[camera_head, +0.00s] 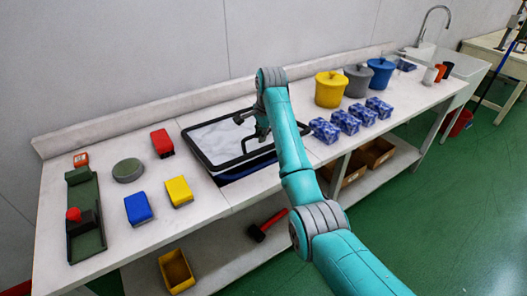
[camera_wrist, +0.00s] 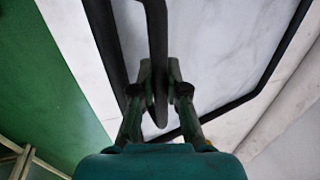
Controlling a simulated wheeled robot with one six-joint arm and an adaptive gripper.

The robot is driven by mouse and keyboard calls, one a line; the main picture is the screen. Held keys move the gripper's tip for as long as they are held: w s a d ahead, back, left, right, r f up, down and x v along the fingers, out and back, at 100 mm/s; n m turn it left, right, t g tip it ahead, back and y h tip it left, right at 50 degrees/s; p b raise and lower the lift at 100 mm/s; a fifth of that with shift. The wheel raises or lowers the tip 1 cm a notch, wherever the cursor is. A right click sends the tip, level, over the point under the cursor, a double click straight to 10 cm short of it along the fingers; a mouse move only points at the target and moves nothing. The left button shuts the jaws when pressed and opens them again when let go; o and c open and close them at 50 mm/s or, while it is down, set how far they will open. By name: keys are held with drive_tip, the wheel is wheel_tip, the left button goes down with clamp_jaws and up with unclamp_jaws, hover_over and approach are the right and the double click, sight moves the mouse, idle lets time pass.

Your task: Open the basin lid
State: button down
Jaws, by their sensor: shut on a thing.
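The basin lid (camera_head: 215,140) is a pale panel in a black frame, set in the middle of the white bench. In the wrist view its pale panel (camera_wrist: 215,50) and dark frame fill much of the picture. A dark strip shows below its near edge in the head view; I cannot tell how far the lid is raised. My gripper (camera_wrist: 160,82) is shut on the lid's black handle (camera_wrist: 157,25), which runs between the two fingers. In the head view my gripper (camera_head: 262,133) is at the lid's right part, and my arm hides some of the lid there.
Yellow (camera_head: 331,90), grey (camera_head: 357,82) and blue (camera_head: 381,73) lidded pots stand right, behind several blue patterned boxes (camera_head: 325,131). A red box (camera_head: 162,143), grey round piece (camera_head: 128,170), blue box (camera_head: 138,208) and yellow box (camera_head: 179,191) lie left. Brown bins (camera_head: 377,152) sit below.

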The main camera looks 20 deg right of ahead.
drive_tip(key=shift+w+a+r, duration=0.1)
drive_tip(key=shift+w+r, duration=0.1)
drive_tip(key=shift+r, duration=0.25)
drive_tip(key=shift+w+a+r, duration=0.1)
drive_tip(key=shift+w+r, duration=0.05)
drive_tip(key=shift+r, duration=0.3)
drive_tip(key=shift+w+a+r, duration=0.1)
drive_tip(key=shift+w+r, duration=0.2)
drive_tip(key=shift+r, duration=0.3)
drive_tip(key=shift+w+a+r, duration=0.1)
drive_tip(key=shift+w+r, duration=0.2)
drive_tip(key=shift+r, duration=0.35)
drive_tip(key=shift+w+a+r, duration=0.1)
drive_tip(key=shift+w+r, duration=0.2)
drive_tip(key=shift+r, duration=0.3)
drive_tip(key=shift+w+a+r, duration=0.2)
drive_tip(key=shift+w+r, duration=0.35)
drive_tip(key=shift+r, duration=0.35)
drive_tip(key=shift+w+a+r, duration=0.15)
drive_tip(key=shift+w+r, duration=0.4)
drive_tip(key=shift+r, duration=0.35)
